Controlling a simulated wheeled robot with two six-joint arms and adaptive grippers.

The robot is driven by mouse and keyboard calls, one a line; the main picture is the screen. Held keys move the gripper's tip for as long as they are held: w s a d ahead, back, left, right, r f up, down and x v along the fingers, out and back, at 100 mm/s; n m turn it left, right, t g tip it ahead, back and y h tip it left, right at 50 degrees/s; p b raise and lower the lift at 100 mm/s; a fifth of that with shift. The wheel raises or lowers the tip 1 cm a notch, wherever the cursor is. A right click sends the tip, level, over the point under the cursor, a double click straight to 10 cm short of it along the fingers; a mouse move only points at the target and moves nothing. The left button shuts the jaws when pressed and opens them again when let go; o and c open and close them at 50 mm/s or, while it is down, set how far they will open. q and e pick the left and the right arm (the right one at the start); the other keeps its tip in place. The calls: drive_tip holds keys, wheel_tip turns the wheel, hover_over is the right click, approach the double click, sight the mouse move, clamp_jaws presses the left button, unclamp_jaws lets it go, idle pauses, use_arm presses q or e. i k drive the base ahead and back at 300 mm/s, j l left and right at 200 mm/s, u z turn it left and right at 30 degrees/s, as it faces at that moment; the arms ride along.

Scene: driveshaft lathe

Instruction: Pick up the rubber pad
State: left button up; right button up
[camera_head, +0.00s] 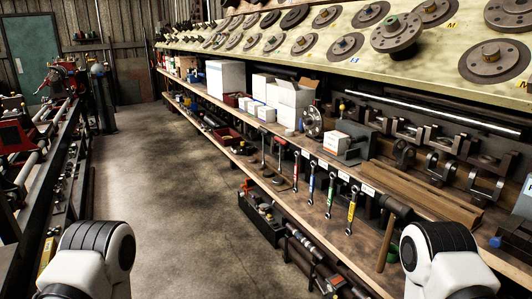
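I cannot pick out a rubber pad in the head view. Round metal discs with centre holes (343,46) hang on the sloped board at the top, but I cannot tell that any of them is a pad. Only white and black links of my two arms show, at the bottom left and bottom right. Both grippers are out of the picture.
A long shelf (300,140) on the right carries white boxes (226,78), metal brackets and wooden beams (425,205). Wrenches (351,210) and a hammer (387,240) hang from its edge. A black toolbox (260,213) stands below. Lathe machinery (20,140) lines the left. The concrete aisle (170,190) is clear.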

sight(275, 225)
drive_tip(key=i+j+u, duration=0.15)
drive_tip(key=i+u, duration=0.3)
drive_tip(key=i, duration=0.3)
drive_tip(key=i+l+u, duration=0.1)
drive_tip(key=i+u, duration=0.4)
drive_tip(key=i, duration=0.25)
drive_tip(key=i+z, duration=0.5)
drive_tip(key=i+j+z, duration=0.25)
drive_tip(key=i+z, duration=0.2)
drive_tip(key=i+j+z, duration=0.35)
drive_tip(key=z, duration=0.15)
drive_tip(key=i+j+z, duration=0.85)
drive_tip(key=j+z, duration=0.2)
drive_tip(key=i+j+z, duration=0.2)
drive_tip(key=j+z, duration=0.2)
